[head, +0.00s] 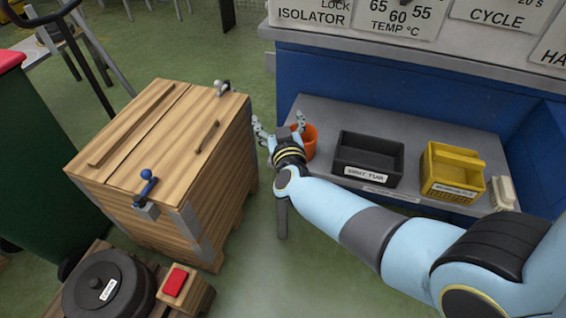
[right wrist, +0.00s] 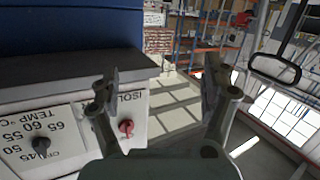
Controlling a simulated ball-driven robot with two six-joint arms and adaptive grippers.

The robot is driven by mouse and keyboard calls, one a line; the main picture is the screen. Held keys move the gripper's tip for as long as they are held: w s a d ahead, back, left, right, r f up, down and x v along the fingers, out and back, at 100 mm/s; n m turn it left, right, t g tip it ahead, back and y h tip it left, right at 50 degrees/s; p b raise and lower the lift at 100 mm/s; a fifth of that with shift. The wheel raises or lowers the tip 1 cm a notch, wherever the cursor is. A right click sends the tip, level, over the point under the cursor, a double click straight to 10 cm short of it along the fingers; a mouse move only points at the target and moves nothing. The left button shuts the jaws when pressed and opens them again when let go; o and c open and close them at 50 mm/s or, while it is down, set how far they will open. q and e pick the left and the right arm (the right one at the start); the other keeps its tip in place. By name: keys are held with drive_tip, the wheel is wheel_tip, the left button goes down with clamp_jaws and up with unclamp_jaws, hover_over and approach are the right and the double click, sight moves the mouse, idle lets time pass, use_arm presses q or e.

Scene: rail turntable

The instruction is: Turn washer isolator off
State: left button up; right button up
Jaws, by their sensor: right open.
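The washer panel's isolator label plate (head: 310,14) shows at the top edge of the head view; its switch is out of frame there. In the right wrist view the panel appears upside down, and the red isolator knob (right wrist: 126,127) sits on its white plate, partly beside the left finger. I cannot tell which position the knob is in. My right gripper (head: 281,124) is open and empty, below and in front of the panel edge, and apart from the knob. Its spread fingers show in the right wrist view (right wrist: 162,85). My left gripper is not in view.
A black temperature knob (right wrist: 40,145) is beside the isolator. Below the panel a grey shelf holds an orange pot (head: 309,141), a black bin (head: 368,158) and a yellow basket (head: 452,172). A wooden crate (head: 165,150) stands left of my right gripper, with green floor between.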

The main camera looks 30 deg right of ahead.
drive_tip(key=s+a+f+n+g+y+b, duration=0.1)
drive_tip(key=s+f+b, duration=0.1)
drive_tip(key=f, duration=0.6)
drive_tip(key=shift+s+f+y, duration=0.2)
drive_tip(key=shift+s+y, duration=0.2)
drive_tip(key=shift+s, duration=0.5)
drive_tip(key=shift+a+f, duration=0.1)
drive_tip(key=s+d+f+n+g+y+b, duration=0.1)
drive_tip(key=s+f+n+g+y+b, duration=0.35)
drive_tip(key=s+f, duration=1.85)
drive_tip(key=s+d+f+m+g+b, duration=0.1)
drive_tip(key=s+f+g, duration=0.3)
drive_tip(key=s, duration=0.8)
drive_tip(key=s+d+f+m+g+h+b, duration=0.1)
drive_tip(key=s+f+g, duration=0.3)
drive_tip(key=s, duration=0.8)
drive_tip(key=shift+s+d+f+g, duration=0.15)
drive_tip(key=shift+s+d+g, duration=0.05)
drive_tip(key=shift+s+g, duration=0.15)
